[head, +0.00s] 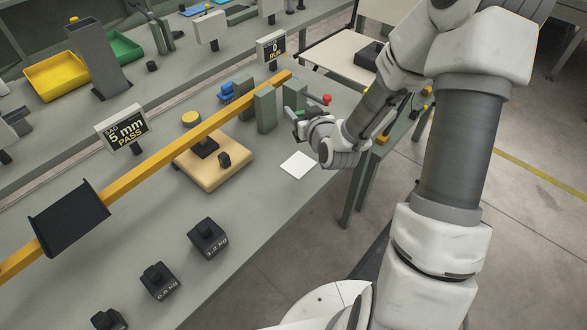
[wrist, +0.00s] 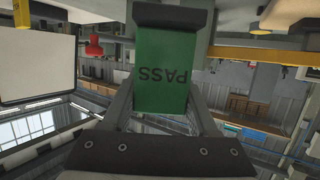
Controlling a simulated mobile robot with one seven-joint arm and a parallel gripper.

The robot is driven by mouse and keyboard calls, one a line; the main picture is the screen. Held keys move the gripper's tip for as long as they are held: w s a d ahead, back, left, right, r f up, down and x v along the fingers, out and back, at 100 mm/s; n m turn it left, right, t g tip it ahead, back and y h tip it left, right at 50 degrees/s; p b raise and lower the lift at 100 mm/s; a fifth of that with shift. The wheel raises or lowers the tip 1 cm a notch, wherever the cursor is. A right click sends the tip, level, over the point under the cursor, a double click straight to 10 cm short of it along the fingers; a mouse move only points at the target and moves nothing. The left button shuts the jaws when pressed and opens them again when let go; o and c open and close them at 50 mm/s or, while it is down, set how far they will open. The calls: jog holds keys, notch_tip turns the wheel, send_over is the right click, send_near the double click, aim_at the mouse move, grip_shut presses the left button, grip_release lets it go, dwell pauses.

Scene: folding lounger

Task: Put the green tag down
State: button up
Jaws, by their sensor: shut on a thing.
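The green tag (wrist: 165,75) fills the middle of the wrist view, with the word PASS upside down on its face and a dark edge at its top. My gripper (wrist: 163,103) is shut on it, with a finger at each side. In the head view my gripper (head: 299,118) is above the right part of the grey bench, beside the green-grey posts. Only a small bit of the green tag (head: 291,112) shows there. A white square (head: 298,165) lies flat and bare on the bench, in front of my gripper.
A long yellow beam (head: 150,165) crosses the bench, carrying a black tray (head: 68,217). A wooden block (head: 225,170) sits under it. Several black weights, including one marked 1.2 kg (head: 208,238), stand in front. A red knob (head: 327,99) is close behind my gripper.

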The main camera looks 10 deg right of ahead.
jog(key=s+d+r+n+g+y+b, duration=0.3)
jog(key=s+d+n+y+b, duration=0.1)
jog(key=d+n+y+b, duration=0.3)
jog(key=shift+m, duration=0.5)
jog(key=shift+w+a+f+b, duration=0.2)
jog(key=shift+a+f+b, duration=1)
jog(key=shift+a+f, duration=0.55)
jog(key=shift+w+a+f+b, duration=0.25)
jog(key=shift+a+f+b, duration=0.9)
jog(key=shift+a+f, duration=0.6)
jog(key=shift+w+a+f+b, duration=0.2)
jog(key=shift+a+f+b, duration=1)
jog(key=shift+a+f, duration=0.55)
jog(key=shift+d+f, duration=0.15)
jog(key=shift+f, duration=0.1)
jog(key=o, duration=1.4)
